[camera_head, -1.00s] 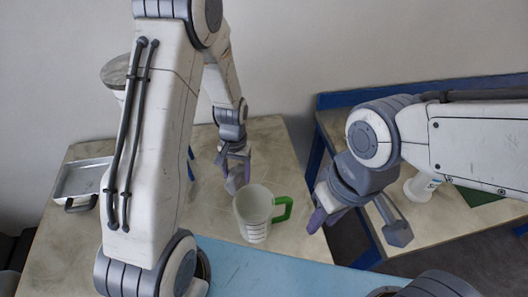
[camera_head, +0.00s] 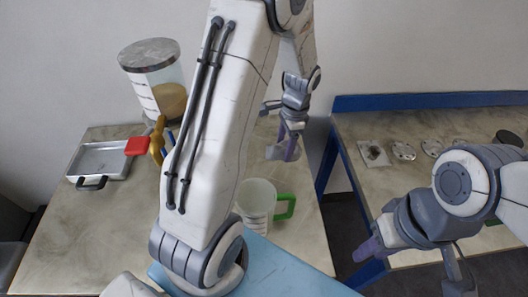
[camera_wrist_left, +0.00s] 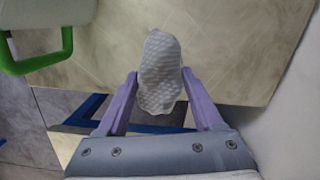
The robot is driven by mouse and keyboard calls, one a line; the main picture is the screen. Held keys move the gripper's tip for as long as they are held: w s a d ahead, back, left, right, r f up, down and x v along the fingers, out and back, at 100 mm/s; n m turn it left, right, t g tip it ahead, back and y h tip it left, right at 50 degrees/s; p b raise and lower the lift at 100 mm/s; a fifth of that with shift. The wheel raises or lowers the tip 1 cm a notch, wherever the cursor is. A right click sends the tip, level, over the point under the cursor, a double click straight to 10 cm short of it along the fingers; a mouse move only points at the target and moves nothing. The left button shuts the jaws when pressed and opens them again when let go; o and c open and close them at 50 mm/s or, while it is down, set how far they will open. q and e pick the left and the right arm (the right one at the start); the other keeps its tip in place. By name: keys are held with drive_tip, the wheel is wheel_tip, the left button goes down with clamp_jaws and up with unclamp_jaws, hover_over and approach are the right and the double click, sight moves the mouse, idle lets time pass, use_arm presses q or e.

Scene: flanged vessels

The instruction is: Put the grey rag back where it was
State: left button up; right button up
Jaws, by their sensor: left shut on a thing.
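The grey rag (camera_wrist_left: 160,72), a light grey dimpled cloth, is pinched between the purple fingers of my left gripper (camera_wrist_left: 157,101) in the left wrist view. In the head view my left gripper (camera_head: 287,148) hangs over the back right part of the left table, with the rag (camera_head: 274,152) as a small grey piece at its fingertips. The rag appears to be in the air. My right gripper (camera_head: 369,249) is at the lower right, beside the right table; its finger gap is not clear.
A clear jug with a green handle (camera_head: 285,207) stands at the table's front right. A lidded vessel with brown contents (camera_head: 170,98), a metal tray (camera_head: 101,160), and red (camera_head: 137,146) and yellow (camera_head: 157,140) items are at left. Round metal parts (camera_head: 403,151) lie on the right table.

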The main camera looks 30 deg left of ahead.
use_arm(q)
drive_tip(key=p, duration=0.3)
hover_over(262, 156)
drive_tip(key=f, duration=0.5)
drive_tip(key=shift+w+d+f, duration=0.15)
drive_tip(key=shift+d+f, duration=0.05)
drive_tip(key=shift+f, duration=0.1)
drive_tip(key=shift+a+f, duration=0.1)
drive_tip(key=shift+f, duration=0.15)
wheel_tip(262, 156, down, 3)
drive_tip(key=shift+f+p, duration=0.1)
drive_tip(key=shift+p, duration=0.35)
drive_tip(key=shift+f, duration=0.25)
drive_tip(key=shift+f, duration=0.2)
drive_tip(key=o, duration=1.3)
